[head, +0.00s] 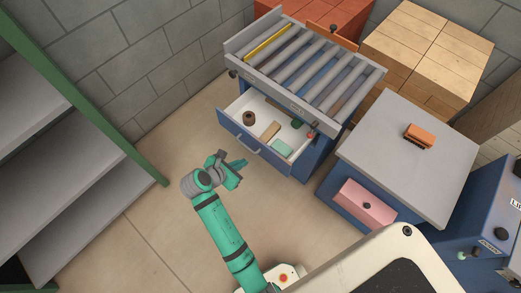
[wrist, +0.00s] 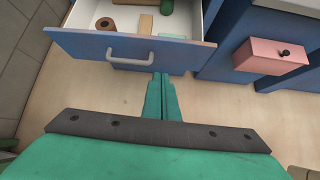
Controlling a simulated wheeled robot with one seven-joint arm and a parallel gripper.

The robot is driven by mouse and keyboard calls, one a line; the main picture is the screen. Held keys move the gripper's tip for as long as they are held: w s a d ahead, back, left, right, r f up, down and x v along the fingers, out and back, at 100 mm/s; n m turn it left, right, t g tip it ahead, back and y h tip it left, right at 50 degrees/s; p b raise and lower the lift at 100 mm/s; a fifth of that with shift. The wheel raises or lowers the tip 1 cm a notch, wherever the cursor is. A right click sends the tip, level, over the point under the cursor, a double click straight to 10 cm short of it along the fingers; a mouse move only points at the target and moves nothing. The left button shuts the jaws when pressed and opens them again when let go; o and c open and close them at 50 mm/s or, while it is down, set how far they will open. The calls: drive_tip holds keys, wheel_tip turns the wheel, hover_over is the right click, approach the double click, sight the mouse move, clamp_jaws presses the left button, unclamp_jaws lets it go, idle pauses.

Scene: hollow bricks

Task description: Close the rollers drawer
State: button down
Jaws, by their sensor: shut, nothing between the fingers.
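The rollers drawer (head: 249,138) is a blue-fronted drawer under a unit topped with grey rollers (head: 300,70). It stands pulled out, and its white inside holds several small items. Its grey handle (head: 249,150) is on the front. In the wrist view the drawer front (wrist: 85,43) and handle (wrist: 130,56) show at the top. My gripper (head: 240,165) is shut and empty, in front of and apart from the drawer in the head view. In the wrist view the shut green fingers (wrist: 161,80) point toward the drawer front, right of the handle; whether they touch it is unclear.
A grey-topped blue cabinet (head: 410,145) with a protruding pink drawer (head: 366,205) stands to the right, an orange object (head: 419,136) on top. Green-edged shelves (head: 60,150) stand at left. Wooden boxes (head: 425,45) are behind. Floor (head: 150,215) between shelves and my arm is clear.

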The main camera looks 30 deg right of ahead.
approach(265, 148)
wheel_tip(265, 148, down, 4)
drive_tip(key=d, duration=0.1)
drive_tip(key=w+d, duration=0.1)
drive_tip(key=d, duration=0.1)
drive_tip(key=shift+w+d+g, duration=0.15)
drive_tip(key=shift+w+g, duration=0.05)
drive_tip(key=shift+g, duration=0.1)
drive_tip(key=shift+d, duration=0.1)
idle(0.3)
